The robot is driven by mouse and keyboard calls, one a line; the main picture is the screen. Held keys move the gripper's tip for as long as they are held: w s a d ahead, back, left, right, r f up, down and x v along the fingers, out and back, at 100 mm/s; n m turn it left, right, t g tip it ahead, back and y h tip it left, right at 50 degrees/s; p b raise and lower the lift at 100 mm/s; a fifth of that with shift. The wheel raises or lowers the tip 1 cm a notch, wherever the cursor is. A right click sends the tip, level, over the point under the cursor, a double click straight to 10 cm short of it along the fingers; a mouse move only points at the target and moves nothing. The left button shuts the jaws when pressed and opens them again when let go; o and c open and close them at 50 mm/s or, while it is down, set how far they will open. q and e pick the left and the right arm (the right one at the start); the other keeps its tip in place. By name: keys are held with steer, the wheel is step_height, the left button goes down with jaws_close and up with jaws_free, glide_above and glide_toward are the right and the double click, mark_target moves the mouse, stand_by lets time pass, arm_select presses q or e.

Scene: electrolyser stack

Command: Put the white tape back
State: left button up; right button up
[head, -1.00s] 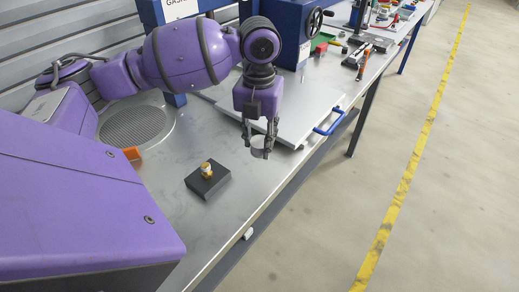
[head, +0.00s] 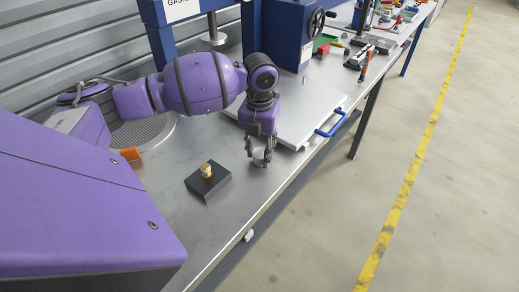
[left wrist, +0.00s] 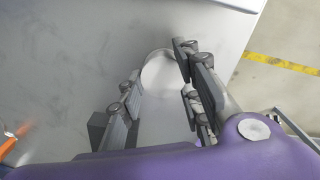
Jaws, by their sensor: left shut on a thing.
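The white tape (head: 259,155) is a small pale roll held between the fingers of my left gripper (head: 259,160), low over the steel bench near its front edge. Whether it touches the bench is unclear. In the left wrist view the tape (left wrist: 160,74) shows as a white round shape between the fingertips of my left gripper (left wrist: 160,85). A black block (head: 212,186) lies on the bench to the left of the gripper. A yellow and white roll (head: 206,170) stands on top of this block. My right gripper is out of view.
A flat metal plate with a blue handle (head: 332,124) lies behind the gripper. A blue press frame (head: 290,32) stands beyond it. An orange item (head: 131,153) and a round perforated plate (head: 152,130) are at the left. Bare bench surrounds the black block.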

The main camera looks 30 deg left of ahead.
mark_target(260, 152)
arm_select(q)
steer(key=shift+f, duration=0.2)
steer(key=o, duration=1)
steer(key=shift+c, duration=0.2)
step_height(260, 152, up, 12)
steer(key=shift+r, duration=0.2)
